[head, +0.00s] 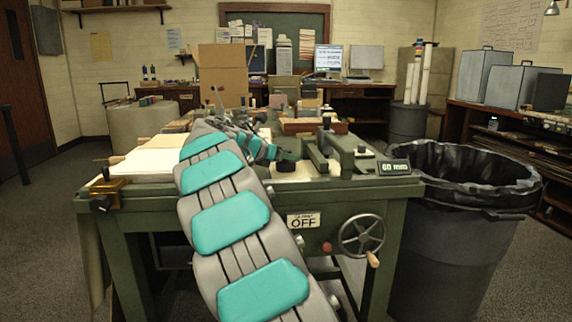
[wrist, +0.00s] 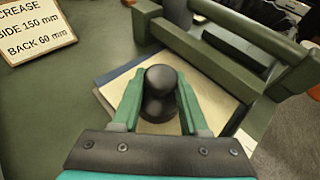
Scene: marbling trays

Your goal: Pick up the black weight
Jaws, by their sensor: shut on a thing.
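The black weight (wrist: 160,82) is between the two green fingers of my gripper (wrist: 158,96) in the wrist view. It has a rounded knob top and a narrower neck. My gripper is shut on it. Below it is a cream sheet (wrist: 222,108) with a dark blue edge showing beneath; I cannot tell whether the weight touches the sheet. In the head view my arm reaches over the green bench, and the fingers are too small there to make out clearly.
A green frame with bars (wrist: 225,45) stands close beyond the weight. A sign reading "CREASE" (wrist: 35,30) lies at upper left. In the head view, the green bench (head: 140,205) has a handwheel (head: 362,236) and a "60 mm" display (head: 394,167). A lined bin (head: 455,235) stands at right.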

